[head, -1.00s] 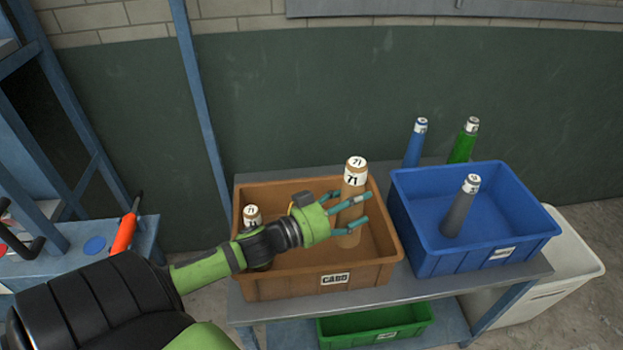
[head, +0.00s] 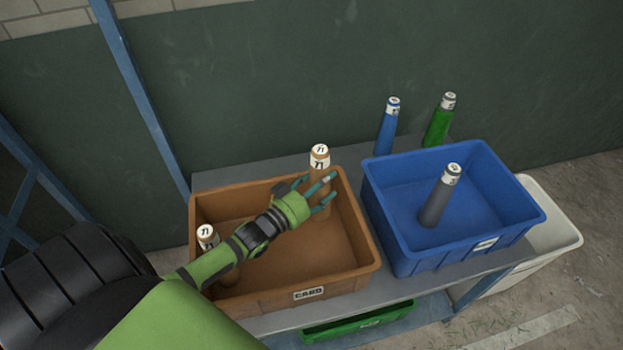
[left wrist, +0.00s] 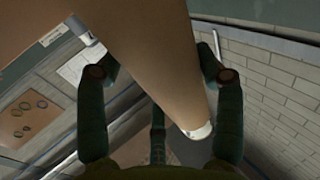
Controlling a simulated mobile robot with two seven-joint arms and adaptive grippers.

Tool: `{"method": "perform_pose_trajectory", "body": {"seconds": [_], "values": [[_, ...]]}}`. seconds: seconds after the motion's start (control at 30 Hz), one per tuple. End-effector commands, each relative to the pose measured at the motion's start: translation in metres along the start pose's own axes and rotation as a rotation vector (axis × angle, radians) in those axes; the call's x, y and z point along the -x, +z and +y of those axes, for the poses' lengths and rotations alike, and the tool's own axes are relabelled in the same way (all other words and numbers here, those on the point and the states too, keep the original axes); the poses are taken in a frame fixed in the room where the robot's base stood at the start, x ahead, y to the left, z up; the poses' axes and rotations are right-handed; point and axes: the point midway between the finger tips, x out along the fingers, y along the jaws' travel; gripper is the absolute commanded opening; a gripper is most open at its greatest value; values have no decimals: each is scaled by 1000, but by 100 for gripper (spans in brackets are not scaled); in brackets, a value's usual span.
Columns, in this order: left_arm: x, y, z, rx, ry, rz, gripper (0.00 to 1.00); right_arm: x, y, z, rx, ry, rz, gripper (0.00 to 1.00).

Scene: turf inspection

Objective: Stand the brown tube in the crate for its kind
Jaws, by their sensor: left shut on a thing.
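The brown tube (head: 320,172) is upright, with a white "71" label and cap. My left gripper (head: 329,188) is shut on it, over the right back part of the brown crate (head: 308,294), which is labelled "CARD". The tube's lower part is inside the crate's outline; I cannot tell whether its foot touches the floor. In the left wrist view the tube (left wrist: 150,65) runs between the fingers. A second brown tube (head: 207,236) stands at the crate's left side, partly hidden by my arm. My right gripper is not in view.
A blue crate (head: 485,244) to the right holds a grey tube (head: 440,195). A blue tube (head: 388,130) and a green tube (head: 440,120) stand behind it. A green crate (head: 358,322) sits below, and a white bin (head: 560,225) stands at right. The brown crate's middle is free.

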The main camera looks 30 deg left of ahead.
Motion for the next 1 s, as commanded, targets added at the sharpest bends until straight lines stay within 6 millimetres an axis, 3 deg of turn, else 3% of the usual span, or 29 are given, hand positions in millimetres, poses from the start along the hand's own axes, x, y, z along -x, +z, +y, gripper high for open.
{"method": "perform_pose_trajectory", "body": {"seconds": [0.17,0.43,0.7,1.0], "values": [[0,15,-1,-1,0,1,38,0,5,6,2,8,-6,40],[0,49,-3,-1,0,2,38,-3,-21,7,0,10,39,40],[0,53,-3,-1,1,2,38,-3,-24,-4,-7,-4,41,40],[0,61,-3,-1,1,2,38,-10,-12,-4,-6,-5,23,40]]}}
